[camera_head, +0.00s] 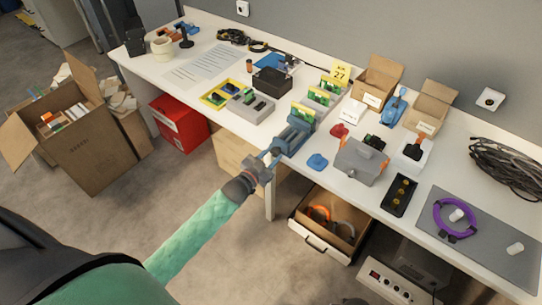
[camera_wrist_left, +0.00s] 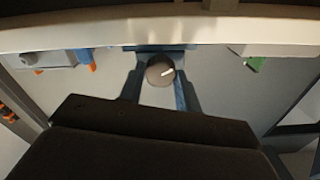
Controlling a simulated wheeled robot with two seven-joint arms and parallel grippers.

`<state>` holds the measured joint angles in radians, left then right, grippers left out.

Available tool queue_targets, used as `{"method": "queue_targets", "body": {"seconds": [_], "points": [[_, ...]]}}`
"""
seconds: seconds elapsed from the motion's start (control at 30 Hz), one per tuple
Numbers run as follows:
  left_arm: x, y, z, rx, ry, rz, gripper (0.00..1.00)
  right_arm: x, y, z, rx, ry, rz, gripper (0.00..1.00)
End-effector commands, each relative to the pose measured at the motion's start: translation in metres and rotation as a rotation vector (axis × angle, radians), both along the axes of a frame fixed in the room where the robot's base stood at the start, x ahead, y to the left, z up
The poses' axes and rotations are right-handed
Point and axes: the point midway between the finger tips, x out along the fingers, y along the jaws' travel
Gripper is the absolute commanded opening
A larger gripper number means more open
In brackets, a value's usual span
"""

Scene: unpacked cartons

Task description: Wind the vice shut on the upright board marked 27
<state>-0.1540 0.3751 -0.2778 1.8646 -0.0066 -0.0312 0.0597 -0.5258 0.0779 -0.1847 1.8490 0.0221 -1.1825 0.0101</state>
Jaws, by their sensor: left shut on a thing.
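The blue vice (camera_head: 292,138) is at the front edge of the white bench. A small upright board with green on it (camera_head: 303,113) stands at its jaws; I cannot tell whether the jaws touch it. A yellow card marked 27 (camera_head: 341,73) stands farther back. My left gripper (camera_head: 268,158) is at the vice's front end, just off the bench edge. In the left wrist view, its two fingers (camera_wrist_left: 160,85) are shut on the vice's round dark knob (camera_wrist_left: 158,72), which has a white mark. The right gripper is not in view.
Similar green boards (camera_head: 318,97) stand in a row behind the vice. A grey box (camera_head: 361,160) and blue piece (camera_head: 317,162) are to its right, a grey device (camera_head: 250,106) to its left. An open drawer (camera_head: 322,248) juts out below the bench (camera_head: 470,172).

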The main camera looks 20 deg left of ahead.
Motion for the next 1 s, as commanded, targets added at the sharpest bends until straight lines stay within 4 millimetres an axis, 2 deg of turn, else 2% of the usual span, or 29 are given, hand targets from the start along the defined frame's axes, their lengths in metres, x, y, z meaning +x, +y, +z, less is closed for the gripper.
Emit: {"method": "queue_targets", "body": {"seconds": [0.4, 0.7, 0.97, 1.0], "points": [[-0.001, 0.000, -0.003, 0.179, -0.059, -0.001, 0.11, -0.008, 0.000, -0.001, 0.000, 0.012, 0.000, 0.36], [-0.001, 0.000, -0.003, 0.202, -0.068, -0.001, 0.11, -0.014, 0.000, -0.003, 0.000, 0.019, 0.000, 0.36], [-0.001, 0.000, -0.003, 0.202, -0.068, -0.001, 0.11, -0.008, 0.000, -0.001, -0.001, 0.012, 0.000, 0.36], [-0.001, 0.000, -0.003, 0.202, -0.068, -0.001, 0.41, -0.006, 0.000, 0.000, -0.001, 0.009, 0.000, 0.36]]}}
